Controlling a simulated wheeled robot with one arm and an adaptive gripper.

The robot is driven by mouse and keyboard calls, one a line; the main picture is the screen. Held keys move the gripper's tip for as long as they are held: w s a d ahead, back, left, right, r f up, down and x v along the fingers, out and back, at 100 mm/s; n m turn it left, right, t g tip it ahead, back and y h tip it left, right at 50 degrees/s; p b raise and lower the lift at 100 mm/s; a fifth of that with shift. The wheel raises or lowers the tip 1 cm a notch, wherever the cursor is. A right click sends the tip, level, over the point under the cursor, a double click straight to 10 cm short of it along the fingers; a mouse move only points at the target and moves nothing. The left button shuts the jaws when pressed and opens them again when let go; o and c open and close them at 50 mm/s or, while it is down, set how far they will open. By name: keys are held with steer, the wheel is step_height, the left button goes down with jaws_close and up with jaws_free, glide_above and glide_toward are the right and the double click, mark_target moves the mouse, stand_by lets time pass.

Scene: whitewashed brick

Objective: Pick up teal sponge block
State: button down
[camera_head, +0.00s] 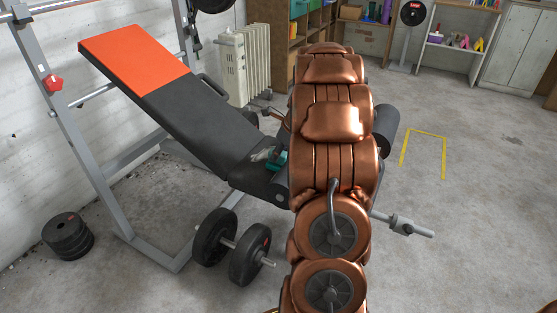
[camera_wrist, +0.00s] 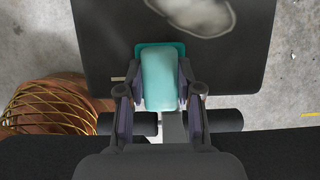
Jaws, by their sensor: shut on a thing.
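The teal sponge block (camera_wrist: 158,82) is between the two fingers of my gripper (camera_wrist: 157,88) in the wrist view, with a finger against each side. A darker teal rim (camera_wrist: 146,47) shows just beyond and around its far end; I cannot tell whether it is a tray under the block. Both are over the black bench seat (camera_wrist: 110,35). In the head view a small teal patch (camera_head: 276,161) shows on the bench beside my copper arm, which hides most of that spot. Whether the block is clear of what lies under it cannot be told.
A pale grey-white item (camera_wrist: 197,14) lies on the bench just beyond the block. The weight bench (camera_head: 185,110) has an orange-topped backrest and metal frame. Dumbbells (camera_head: 248,255) and stacked plates (camera_head: 68,236) are on the floor. Open floor lies at the right.

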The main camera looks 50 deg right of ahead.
steer(key=shift+r, duration=0.1)
step_height(320, 180, up, 10)
steer(key=p, duration=0.3)
steer(key=shift+p, duration=0.4)
